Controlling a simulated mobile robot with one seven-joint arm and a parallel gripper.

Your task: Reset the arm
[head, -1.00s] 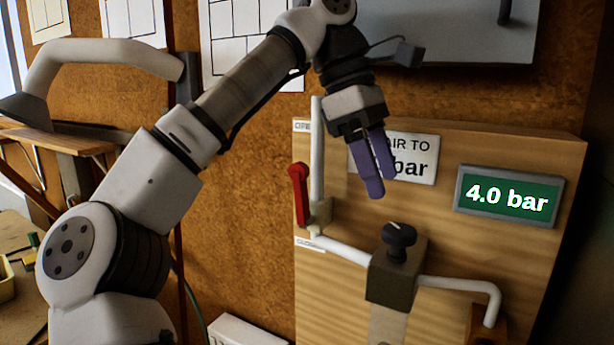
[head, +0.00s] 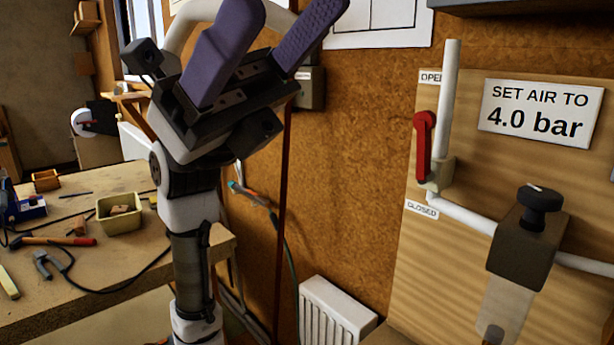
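My gripper (head: 262,50) points up near the top of the head view, left of the air panel. Its two purple fingers are spread apart with nothing between them. My arm stands upright beneath it, in front of the workbench and the brown board wall. The gripper is clear of the panel.
The wooden air panel (head: 455,290) at right carries a red lever (head: 424,145), pointing up towards the OPEN label, a black knob (head: 540,207) and a sign (head: 540,112) reading "SET AIR TO 4.0 bar". A cluttered workbench (head: 60,300) stands left; a white radiator (head: 335,315) is low on the wall.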

